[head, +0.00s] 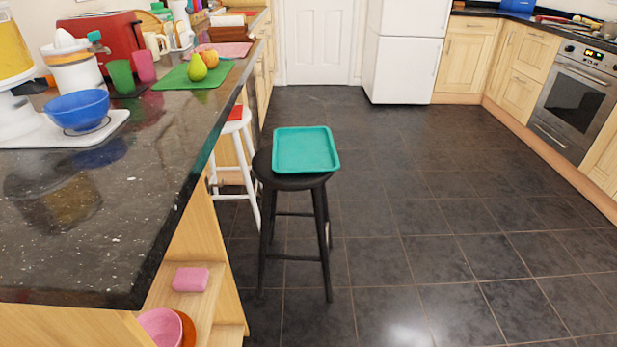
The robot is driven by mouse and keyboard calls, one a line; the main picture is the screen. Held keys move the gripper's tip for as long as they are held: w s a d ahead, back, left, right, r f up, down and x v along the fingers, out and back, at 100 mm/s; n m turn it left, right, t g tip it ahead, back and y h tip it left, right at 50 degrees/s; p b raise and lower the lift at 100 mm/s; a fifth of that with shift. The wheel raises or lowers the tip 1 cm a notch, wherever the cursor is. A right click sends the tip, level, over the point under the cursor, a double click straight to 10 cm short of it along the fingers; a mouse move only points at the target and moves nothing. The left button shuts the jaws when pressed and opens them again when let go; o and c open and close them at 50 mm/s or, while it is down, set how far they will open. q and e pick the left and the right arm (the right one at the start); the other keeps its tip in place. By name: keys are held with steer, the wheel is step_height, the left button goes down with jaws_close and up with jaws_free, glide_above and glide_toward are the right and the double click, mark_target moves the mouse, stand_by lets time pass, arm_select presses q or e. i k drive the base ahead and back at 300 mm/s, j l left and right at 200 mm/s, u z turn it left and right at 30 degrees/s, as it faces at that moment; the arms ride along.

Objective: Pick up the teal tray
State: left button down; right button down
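The teal tray (305,149) is a shallow rectangle with a raised rim and looks empty. It rests on the round seat of a black stool (291,181), near the middle of the head view. It covers most of the seat and its right edge overhangs. Neither of my grippers is in view.
A dark granite counter (150,190) runs along the left, holding a blue bowl (77,109), a green board (195,74) and a red toaster (104,47). A white stool (233,127) stands behind the black one. The tiled floor (430,200) to the right is clear.

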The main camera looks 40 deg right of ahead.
mark_target(303, 149)
steer(key=l+z, duration=0.1)
steer(key=z, duration=0.35)
steer(key=i+z, duration=0.15)
steer(key=z, duration=0.3)
